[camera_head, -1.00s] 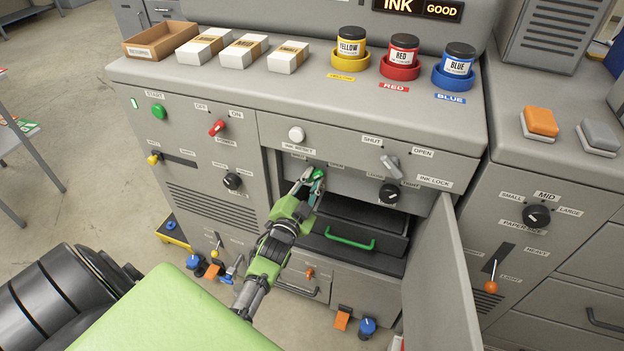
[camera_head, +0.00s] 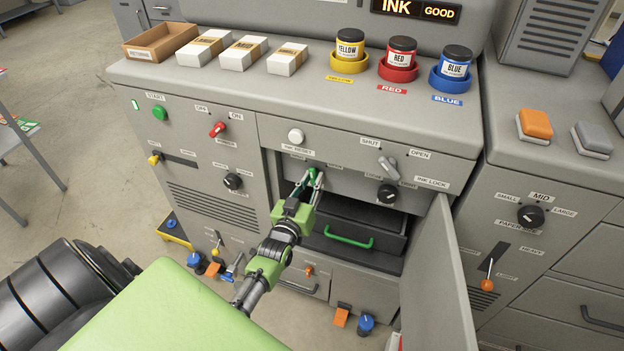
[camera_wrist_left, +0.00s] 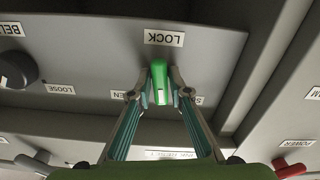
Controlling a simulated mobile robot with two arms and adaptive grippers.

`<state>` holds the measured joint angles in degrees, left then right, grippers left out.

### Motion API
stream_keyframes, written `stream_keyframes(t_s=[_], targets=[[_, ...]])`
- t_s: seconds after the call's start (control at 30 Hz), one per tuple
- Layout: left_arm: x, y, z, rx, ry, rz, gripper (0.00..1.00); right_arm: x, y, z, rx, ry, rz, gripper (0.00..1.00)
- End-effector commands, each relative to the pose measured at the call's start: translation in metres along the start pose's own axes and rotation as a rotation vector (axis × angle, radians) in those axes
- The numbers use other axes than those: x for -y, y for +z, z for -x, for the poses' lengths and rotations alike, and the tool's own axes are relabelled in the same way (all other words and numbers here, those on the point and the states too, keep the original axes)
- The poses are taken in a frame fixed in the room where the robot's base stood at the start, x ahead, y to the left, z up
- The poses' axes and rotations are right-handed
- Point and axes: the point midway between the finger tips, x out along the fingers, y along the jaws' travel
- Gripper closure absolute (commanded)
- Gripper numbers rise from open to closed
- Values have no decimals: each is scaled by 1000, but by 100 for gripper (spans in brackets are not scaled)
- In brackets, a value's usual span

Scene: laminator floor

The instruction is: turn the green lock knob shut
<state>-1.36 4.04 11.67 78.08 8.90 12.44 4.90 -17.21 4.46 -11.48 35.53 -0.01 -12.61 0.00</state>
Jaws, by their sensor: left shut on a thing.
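The green lock knob (camera_head: 313,176) is on the machine's front, under the ink reset button, above the open compartment. It also shows in the left wrist view (camera_wrist_left: 158,80), upside down below the LOCK label (camera_wrist_left: 164,38). Its white mark points about midway between the OPEN label (camera_wrist_left: 118,95) and the partly hidden label on the other side (camera_wrist_left: 197,100). My left gripper (camera_head: 312,183) is shut on the knob, one finger on each side, also in the wrist view (camera_wrist_left: 159,92). My right gripper is out of view.
Below and right is an open compartment with a black drawer and green handle (camera_head: 348,240). Its grey door (camera_head: 440,280) stands swung open at the right. The grey ink lock lever (camera_head: 387,166) and a black knob (camera_head: 388,194) are to the right.

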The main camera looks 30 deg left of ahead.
Motion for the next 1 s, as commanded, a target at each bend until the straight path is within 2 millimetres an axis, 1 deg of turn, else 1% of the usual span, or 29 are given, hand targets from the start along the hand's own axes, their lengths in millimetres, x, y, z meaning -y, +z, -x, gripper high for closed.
stream_keyframes(t_s=[0.2, 0.5, 0.8, 1.0], targets=[[-1, 1, 0, 2, 0, 205, 100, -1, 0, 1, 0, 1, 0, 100], [-1, 0, 0, 1, 0, 446, 100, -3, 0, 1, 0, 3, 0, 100], [-2, 0, 1, 2, 0, 592, 100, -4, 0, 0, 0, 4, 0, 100], [-2, 0, 1, 2, 0, 630, 100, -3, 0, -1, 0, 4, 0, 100]])
